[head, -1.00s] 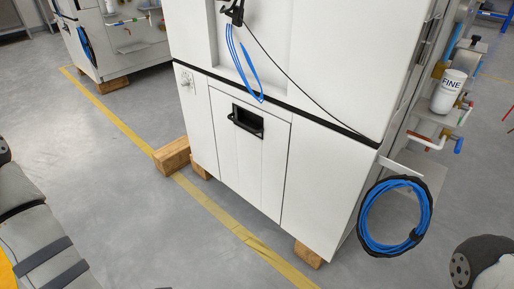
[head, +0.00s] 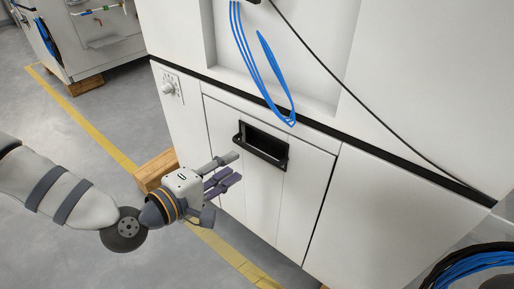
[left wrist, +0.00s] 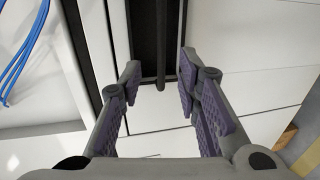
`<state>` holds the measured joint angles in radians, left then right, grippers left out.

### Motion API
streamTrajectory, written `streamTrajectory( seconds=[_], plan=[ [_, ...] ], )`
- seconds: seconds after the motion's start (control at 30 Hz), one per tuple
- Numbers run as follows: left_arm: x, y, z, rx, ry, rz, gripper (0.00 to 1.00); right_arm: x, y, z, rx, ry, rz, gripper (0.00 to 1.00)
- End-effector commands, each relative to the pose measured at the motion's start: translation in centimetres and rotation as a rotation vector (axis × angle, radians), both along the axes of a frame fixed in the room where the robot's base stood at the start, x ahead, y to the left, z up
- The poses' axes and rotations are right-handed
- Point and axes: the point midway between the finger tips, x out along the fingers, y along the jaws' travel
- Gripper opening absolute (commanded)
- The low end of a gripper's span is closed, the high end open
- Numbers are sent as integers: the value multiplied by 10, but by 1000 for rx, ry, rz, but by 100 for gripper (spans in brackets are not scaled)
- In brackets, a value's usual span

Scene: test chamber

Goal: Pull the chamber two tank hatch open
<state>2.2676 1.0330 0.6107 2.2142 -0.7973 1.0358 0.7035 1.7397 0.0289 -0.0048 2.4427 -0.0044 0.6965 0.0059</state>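The tank hatch (head: 255,195) is a white panel in the lower front of the white cabinet. It looks closed, flush with the panels around it. Its black recessed handle (head: 262,147) sits near the hatch's top. My left gripper (head: 231,168) is in front of the hatch, a little left of and below the handle, with its fingers apart and nothing between them. In the left wrist view the black handle bar (left wrist: 161,50) appears ahead, between the open fingertips (left wrist: 160,78). I see no contact with it. My right gripper is not in view.
Blue cables (head: 262,70) hang in a recess above the hatch. A small knob (head: 169,88) is on the cabinet left of the hatch. A wooden block (head: 155,168) is under the cabinet's left side. A coiled blue hose (head: 480,268) is at lower right.

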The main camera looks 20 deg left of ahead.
Motion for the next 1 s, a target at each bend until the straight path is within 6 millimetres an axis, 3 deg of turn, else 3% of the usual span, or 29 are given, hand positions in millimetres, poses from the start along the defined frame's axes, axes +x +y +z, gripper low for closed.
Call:
streamTrajectory(
  seconds=[0.2, 0.4, 0.73, 0.77, 0.9, 1.0],
  plan=[
    [52, -20, -15, 3, 1, -3, 31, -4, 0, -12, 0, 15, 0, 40],
    [84, -31, -22, 3, 3, -1, 31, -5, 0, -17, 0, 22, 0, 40],
    [91, -34, -21, 2, 2, 0, 31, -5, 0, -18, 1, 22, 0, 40],
    [91, -34, -21, 2, 2, 0, 28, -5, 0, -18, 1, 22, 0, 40],
    [91, -34, -21, 2, 3, -1, 0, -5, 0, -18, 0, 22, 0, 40],
    [91, -34, -21, 2, 3, -1, 0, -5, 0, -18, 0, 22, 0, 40]
  ],
)
